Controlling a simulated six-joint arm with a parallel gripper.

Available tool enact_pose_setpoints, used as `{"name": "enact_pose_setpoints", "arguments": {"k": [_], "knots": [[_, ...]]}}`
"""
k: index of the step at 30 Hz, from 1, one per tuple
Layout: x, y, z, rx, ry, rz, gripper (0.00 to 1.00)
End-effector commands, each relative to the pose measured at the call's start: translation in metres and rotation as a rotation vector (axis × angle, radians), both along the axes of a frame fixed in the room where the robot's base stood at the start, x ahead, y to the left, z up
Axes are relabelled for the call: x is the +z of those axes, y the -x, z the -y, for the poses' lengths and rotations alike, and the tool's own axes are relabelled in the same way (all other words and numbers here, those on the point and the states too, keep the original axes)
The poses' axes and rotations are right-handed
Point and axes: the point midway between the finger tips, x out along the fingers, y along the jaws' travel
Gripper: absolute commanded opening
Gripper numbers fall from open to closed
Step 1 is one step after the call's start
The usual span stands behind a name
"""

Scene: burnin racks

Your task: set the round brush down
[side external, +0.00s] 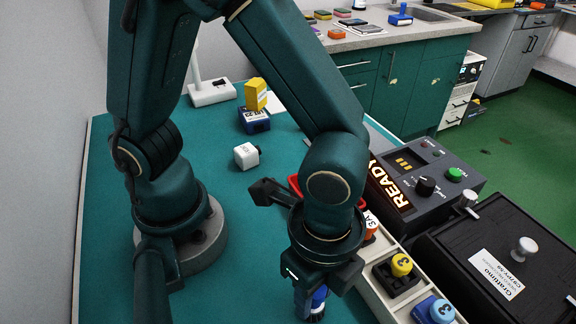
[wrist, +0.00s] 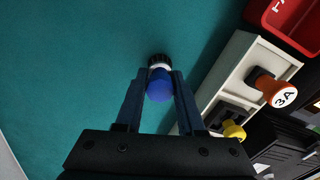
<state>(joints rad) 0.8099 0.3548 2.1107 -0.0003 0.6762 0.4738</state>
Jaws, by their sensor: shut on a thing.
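The round brush (side external: 318,301) has a blue handle, a white collar and dark bristles at its end. In the wrist view the brush (wrist: 160,84) sits between the two fingers of my gripper (wrist: 161,88), bristles pointing away from me. In the side view my gripper (side external: 310,296) points down and is shut on the brush, above the teal bench top (side external: 262,262), left of the pale tray. The arm and fingers hide part of the brush. I cannot tell whether the bristles touch the bench.
The pale tray (side external: 392,306) holds an orange piece marked 3A (side external: 370,223), a yellow-topped piece (side external: 401,265) and a blue piece (side external: 436,311). A READY control box (side external: 425,170) and black case (side external: 500,262) stand to the right. A white block (side external: 246,156) lies farther back.

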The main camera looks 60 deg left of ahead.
Motion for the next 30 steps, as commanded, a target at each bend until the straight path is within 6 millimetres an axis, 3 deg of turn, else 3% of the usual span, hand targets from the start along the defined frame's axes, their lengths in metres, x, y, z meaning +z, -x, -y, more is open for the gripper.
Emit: {"name": "enact_pose_setpoints", "arguments": {"k": [12, 13, 15, 25, 30], "knots": [[-0.006, 0.000, 0.000, 0.000, -0.001, 0.000, 0.00], [-0.006, 0.000, 0.000, 0.000, 0.000, 0.000, 0.49], [-0.006, 0.000, 0.000, 0.000, 0.000, 0.000, 0.68], [-0.004, 0.000, 0.000, 0.000, 0.002, 0.002, 0.68], [0.013, -0.001, 0.001, 0.000, 0.006, 0.006, 0.68]]}}
